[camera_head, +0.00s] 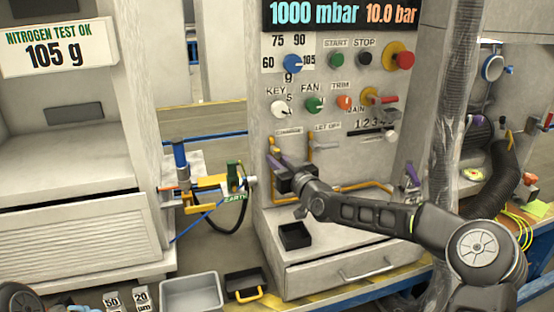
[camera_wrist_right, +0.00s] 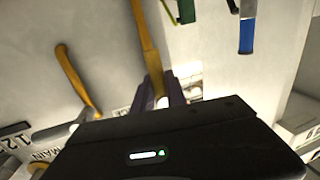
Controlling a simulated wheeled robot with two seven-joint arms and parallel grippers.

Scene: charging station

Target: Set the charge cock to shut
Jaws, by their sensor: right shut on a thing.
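The charge cock (camera_head: 271,143) is a yellow lever on the grey panel, under the CHARGE label (camera_head: 289,131). My right gripper (camera_head: 276,163) reaches it from the lower right, its purple fingertips shut on the lever. In the right wrist view the yellow lever (camera_wrist_right: 147,45) runs down between the purple fingertips (camera_wrist_right: 159,92), while the dark gripper body hides what lies below. My left gripper is not in view.
Knobs and a red button (camera_head: 404,60) sit above on the panel. A black tray (camera_head: 295,236) lies on the ledge below my right gripper. A blue-handled part and a green EARTH clamp (camera_head: 235,180) stand to the left. A grey bin (camera_head: 192,292) is at the bottom.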

